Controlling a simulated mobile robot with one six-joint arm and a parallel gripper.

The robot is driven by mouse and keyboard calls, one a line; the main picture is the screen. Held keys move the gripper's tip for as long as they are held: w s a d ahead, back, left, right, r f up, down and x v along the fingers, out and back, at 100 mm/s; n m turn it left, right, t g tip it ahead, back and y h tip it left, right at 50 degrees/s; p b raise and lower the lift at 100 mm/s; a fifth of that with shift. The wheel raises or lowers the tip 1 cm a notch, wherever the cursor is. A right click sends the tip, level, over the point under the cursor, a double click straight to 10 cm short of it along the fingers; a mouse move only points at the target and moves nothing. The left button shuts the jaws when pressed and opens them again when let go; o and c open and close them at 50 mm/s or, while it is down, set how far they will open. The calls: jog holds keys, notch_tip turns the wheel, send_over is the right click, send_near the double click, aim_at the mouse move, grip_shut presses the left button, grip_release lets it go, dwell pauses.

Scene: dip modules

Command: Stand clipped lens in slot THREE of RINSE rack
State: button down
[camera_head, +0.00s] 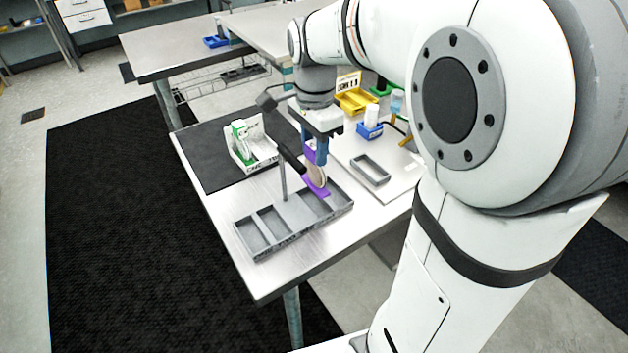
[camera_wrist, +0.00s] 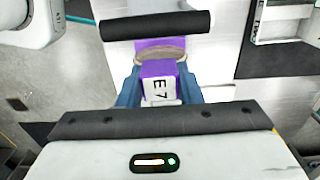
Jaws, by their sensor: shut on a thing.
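My gripper (camera_head: 317,158) has blue fingers and is shut on the clipped lens, a pale tan-rimmed disc (camera_head: 317,175) with a purple clip. A long grey rack (camera_head: 290,233) with several compartments lies below on the table. The lens is over its far right part, where a purple patch (camera_head: 314,188) shows beneath the disc. I cannot tell whether the lens touches the rack, and no rack lettering is readable.
A post with a black cylinder (camera_head: 291,158) stands close left of my gripper; the cylinder also crosses the wrist view (camera_wrist: 155,25). A white box (camera_head: 245,158) sits on a dark mat behind. A small grey tray (camera_head: 370,170) and blue bin (camera_head: 369,131) are at right.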

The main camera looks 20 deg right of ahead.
aim_at(314, 184)
notch_tip(314, 184, down, 3)
jog(key=shift+w+r, duration=0.15)
jog(key=shift+r, duration=0.05)
jog(key=shift+f, duration=2)
jog(key=shift+f, duration=0.1)
jog(key=c, duration=1)
grip_release()
notch_tip(314, 184, up, 12)
jog(key=shift+r, duration=0.15)
